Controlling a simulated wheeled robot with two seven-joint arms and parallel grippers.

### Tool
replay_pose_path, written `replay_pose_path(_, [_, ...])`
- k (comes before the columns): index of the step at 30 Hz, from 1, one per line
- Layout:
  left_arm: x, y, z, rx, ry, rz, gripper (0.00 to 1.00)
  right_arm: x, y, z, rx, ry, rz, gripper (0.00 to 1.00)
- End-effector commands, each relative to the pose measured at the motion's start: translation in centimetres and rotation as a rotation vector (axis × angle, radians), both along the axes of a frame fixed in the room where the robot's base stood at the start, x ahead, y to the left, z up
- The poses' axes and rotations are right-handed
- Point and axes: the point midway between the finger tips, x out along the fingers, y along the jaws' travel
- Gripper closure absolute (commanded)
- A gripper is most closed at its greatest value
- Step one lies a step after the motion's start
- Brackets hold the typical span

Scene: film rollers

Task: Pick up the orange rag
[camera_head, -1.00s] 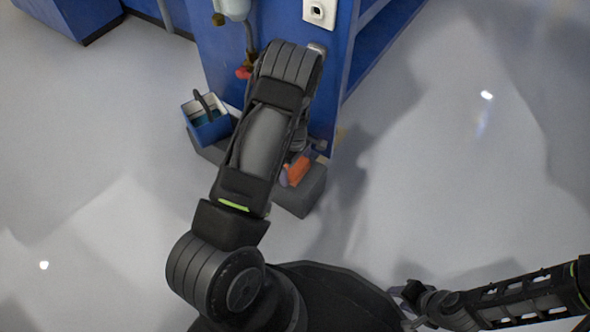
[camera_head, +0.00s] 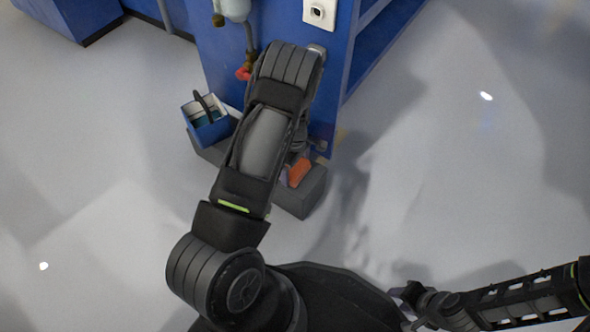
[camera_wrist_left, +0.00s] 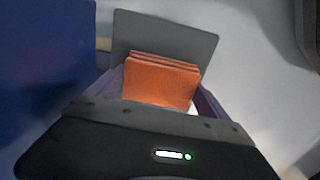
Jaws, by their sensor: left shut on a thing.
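The orange rag (camera_wrist_left: 160,82) is a folded stack with several layers. In the left wrist view it sits between the purple-grey fingers of my left gripper (camera_wrist_left: 162,92), which is shut on it. In the head view, part of the rag (camera_head: 299,172) shows beside my left forearm, over a grey box-like block. A grey panel (camera_wrist_left: 187,42) lies behind the rag in the wrist view. I cannot tell whether the rag touches it. My right gripper (camera_head: 408,298) is low at the right, away from the rag, its jaw opening unclear.
The grey block (camera_head: 302,198) stands on the floor against a blue cabinet (camera_head: 215,58). A blue and white caddy with a dark handle (camera_head: 209,128) stands left of my forearm. A white socket (camera_head: 320,12) is on the cabinet. The floor to the right is clear.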

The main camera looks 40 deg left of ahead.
Motion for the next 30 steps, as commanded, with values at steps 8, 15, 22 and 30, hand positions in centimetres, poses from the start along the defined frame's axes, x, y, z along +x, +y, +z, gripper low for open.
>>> replay_pose_path(8, [0.0,0.0,0.1,0.0,0.0,0.0,0.49,0.0,0.0,0.1,0.0,0.0,0.0,0.64])
replay_pose_path(15, [0.1,0.0,1.7,0.0,-0.001,0.0,0.49,-0.1,0.0,1.1,0.001,0.003,0.002,0.64])
replay_pose_path(22, [-1.0,0.0,3.9,-0.002,0.004,0.004,0.49,-0.4,0.0,2.8,0.002,0.01,0.006,0.64])
replay_pose_path(30, [-8.3,-0.2,4.0,-0.003,0.005,0.006,0.49,-0.8,-0.1,5.3,0.004,0.02,0.011,0.64])
